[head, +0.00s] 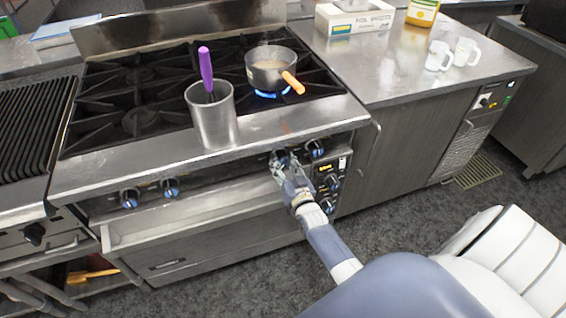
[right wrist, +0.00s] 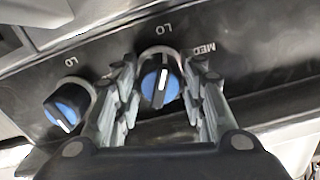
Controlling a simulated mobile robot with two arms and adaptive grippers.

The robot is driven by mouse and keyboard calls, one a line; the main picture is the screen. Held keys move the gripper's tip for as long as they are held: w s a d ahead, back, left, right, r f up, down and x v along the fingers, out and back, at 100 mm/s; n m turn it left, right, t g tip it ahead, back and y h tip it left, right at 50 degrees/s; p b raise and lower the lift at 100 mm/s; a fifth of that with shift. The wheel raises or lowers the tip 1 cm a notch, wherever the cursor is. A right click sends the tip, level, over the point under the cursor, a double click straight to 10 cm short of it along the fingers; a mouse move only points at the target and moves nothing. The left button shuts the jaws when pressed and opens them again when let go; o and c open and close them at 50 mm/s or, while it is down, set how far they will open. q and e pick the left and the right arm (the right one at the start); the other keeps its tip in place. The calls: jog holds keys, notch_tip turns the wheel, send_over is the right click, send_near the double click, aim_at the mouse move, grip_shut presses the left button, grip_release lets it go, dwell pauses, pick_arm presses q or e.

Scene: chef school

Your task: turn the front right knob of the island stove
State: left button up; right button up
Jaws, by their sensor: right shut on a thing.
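The stove front panel has several knobs with blue faces. My right gripper (head: 283,163) is at the left knob of the right-hand pair (head: 279,155). In the right wrist view, the fingers of this gripper (right wrist: 161,92) stand on both sides of that knob (right wrist: 160,85) and are shut on it. Its white pointer line shows, with LO and MED marks around it. The pair's other knob (head: 315,148) is free and also shows at the left of the right wrist view (right wrist: 66,108). My left gripper is out of view.
A pot (head: 270,72) with an orange handle sits over a lit blue flame. A metal container (head: 212,118) with a purple-handled utensil stands at the stove's front edge. Two white mugs (head: 438,56) and a foil box (head: 352,18) are on the counter (head: 400,80).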

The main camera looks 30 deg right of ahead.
jog(key=shift+n, duration=0.9)
jog(key=o, duration=1.1)
jog(key=shift+c, duration=0.2)
jog(key=shift+s, duration=0.1)
jog(key=v, duration=1.1)
jog(key=shift+s, duration=0.4)
jog(key=shift+f, duration=0.1)
